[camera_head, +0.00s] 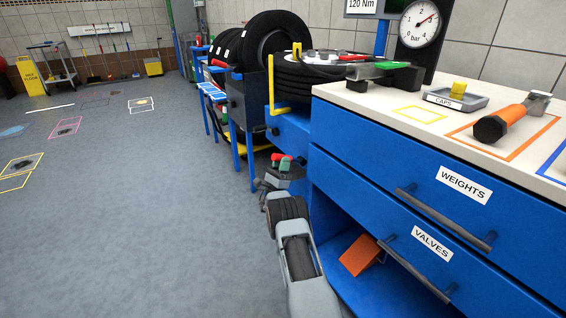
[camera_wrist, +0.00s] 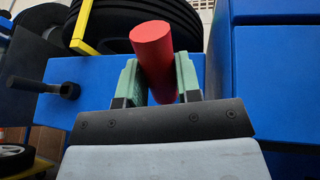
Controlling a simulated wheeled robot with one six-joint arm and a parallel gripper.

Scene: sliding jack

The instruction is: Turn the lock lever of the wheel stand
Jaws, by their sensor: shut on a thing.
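The lock lever shows a red cylindrical grip (camera_wrist: 152,45) in the wrist view. My gripper (camera_wrist: 158,82) is shut on it, with one green finger on each side. The red end stands up past the fingertips, tilted slightly left. In the head view my gripper (camera_head: 285,164) is low beside the blue wheel stand (camera_head: 291,134), and a bit of red grip (camera_head: 275,157) shows at its fingers. The lever's base and pivot are hidden.
A blue drawer cabinet (camera_head: 400,165) stands close on the right, with projecting handles (camera_head: 445,217) and an orange wedge (camera_head: 361,254) on its lower shelf. In the wrist view a black handle (camera_wrist: 40,87) sticks out at left. The grey floor (camera_head: 130,220) at left is mostly clear.

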